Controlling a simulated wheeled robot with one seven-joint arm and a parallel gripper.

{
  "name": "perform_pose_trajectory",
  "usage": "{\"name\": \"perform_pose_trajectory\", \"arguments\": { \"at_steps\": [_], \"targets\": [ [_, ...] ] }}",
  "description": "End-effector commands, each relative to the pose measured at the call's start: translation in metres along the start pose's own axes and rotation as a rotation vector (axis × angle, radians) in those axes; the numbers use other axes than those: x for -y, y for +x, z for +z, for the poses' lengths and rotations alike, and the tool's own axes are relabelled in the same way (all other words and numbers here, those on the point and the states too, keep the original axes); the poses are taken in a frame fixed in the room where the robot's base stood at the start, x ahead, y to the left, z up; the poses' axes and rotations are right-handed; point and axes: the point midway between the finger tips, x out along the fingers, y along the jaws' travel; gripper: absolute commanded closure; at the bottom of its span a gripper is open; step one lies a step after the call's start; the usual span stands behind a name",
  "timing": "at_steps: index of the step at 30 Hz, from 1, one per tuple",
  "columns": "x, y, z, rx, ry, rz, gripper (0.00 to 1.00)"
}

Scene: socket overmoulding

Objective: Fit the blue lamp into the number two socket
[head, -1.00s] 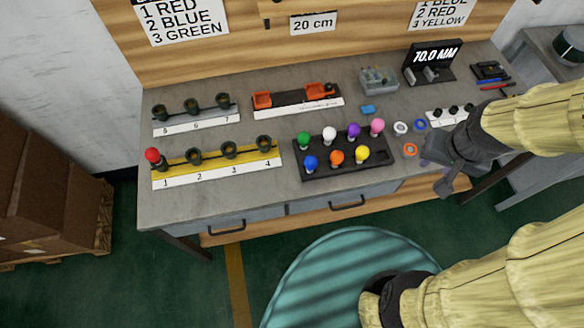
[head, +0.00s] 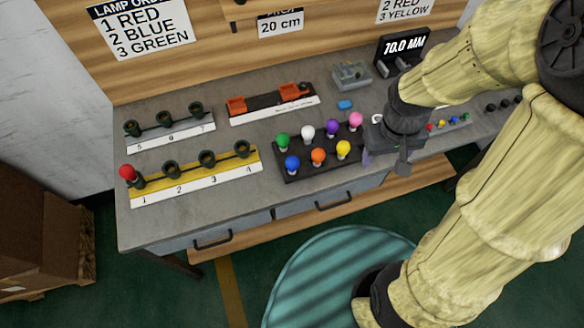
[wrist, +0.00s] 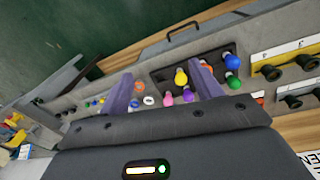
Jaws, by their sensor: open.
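The blue lamp (head: 292,163) stands upright in the front left of the black lamp tray (head: 314,172). It also shows in the wrist view (wrist: 232,62), to the right of my right-hand finger. The number two socket (head: 171,169) is an empty dark holder on the yellow strip (head: 222,170) left of the tray. A red lamp (head: 127,172) sits in socket one beside it. My gripper (head: 385,160) is open and empty, just right of the lamp tray. In the wrist view its two purple fingers (wrist: 163,88) are spread apart.
Green, white, purple, pink, orange and yellow lamps (head: 343,149) share the tray. Empty sockets 5 to 7 (head: 165,121) stand behind the yellow strip. Bare bench shows at the front left.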

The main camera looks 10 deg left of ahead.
Motion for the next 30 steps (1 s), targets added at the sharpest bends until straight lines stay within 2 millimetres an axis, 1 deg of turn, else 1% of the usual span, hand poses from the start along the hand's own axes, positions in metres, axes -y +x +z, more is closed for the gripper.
{"name": "perform_pose_trajectory", "arguments": {
  "at_steps": [1,8,12,17,23,26,29,30],
  "targets": [
    [0.014,0.025,-0.003,0.051,-0.099,0.015,0.35],
    [0.054,0.082,-0.009,0.261,-0.506,0.136,0.35],
    [0.077,0.112,-0.014,0.381,-0.742,0.247,0.35],
    [0.106,0.143,-0.023,0.506,-0.997,0.412,0.35],
    [0.15,0.176,-0.037,0.639,-1.285,0.677,0.35],
    [0.177,0.19,-0.043,0.692,-1.409,0.835,0.35],
    [0.208,0.201,-0.047,0.731,-1.515,1.005,0.35],
    [0.221,0.205,-0.048,0.744,-1.552,1.075,0.35]
  ]
}}
